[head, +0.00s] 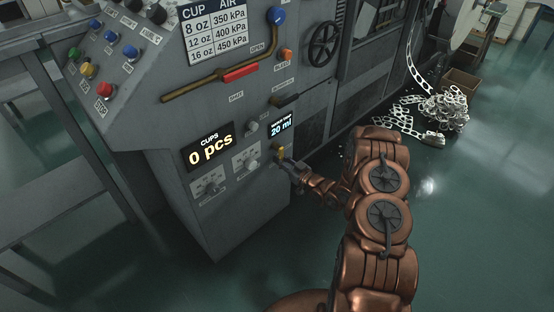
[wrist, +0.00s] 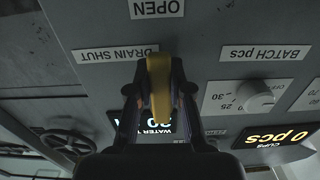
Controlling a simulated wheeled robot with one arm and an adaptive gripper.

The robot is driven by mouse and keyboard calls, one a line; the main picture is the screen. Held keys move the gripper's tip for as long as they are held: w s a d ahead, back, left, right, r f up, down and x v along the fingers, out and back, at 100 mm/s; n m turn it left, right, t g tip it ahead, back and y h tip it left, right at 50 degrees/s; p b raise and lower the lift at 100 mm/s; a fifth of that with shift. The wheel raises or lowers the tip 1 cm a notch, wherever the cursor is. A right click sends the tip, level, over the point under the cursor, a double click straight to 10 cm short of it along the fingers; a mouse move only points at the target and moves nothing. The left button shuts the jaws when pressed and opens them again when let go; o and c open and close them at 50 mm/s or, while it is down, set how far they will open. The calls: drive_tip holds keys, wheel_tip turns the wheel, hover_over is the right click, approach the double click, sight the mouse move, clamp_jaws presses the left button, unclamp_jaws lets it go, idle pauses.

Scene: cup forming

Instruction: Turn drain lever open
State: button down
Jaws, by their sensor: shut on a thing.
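The yellow drain lever (head: 281,152) is on the lower right of the grey control panel in the head view, below the water display (head: 282,127), which reads 20 ml. My gripper (head: 287,163) reaches it from the lower right. In the wrist view, which is upside down, the yellow lever (wrist: 159,78) stands between the two dark fingers of my gripper (wrist: 160,96), and they are shut on it. The DRAIN SHUT label (wrist: 115,53) is to its upper left and the OPEN label (wrist: 156,8) is above it. The lever and fingers partly cover the water display (wrist: 150,135).
A batch knob (wrist: 255,97) sits beside the lever in the wrist view. The cups display (head: 208,147) reads 0 pcs. A red-gripped yellow handle (head: 240,72) is above. White scrap (head: 440,108) lies on the floor at right.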

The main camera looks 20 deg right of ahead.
idle(0.3)
drive_tip(key=c, duration=1)
unclamp_jaws()
drive_tip(key=shift+c, duration=0.2)
drive_tip(key=shift+s, duration=0.1)
drive_tip(key=v, duration=1.2)
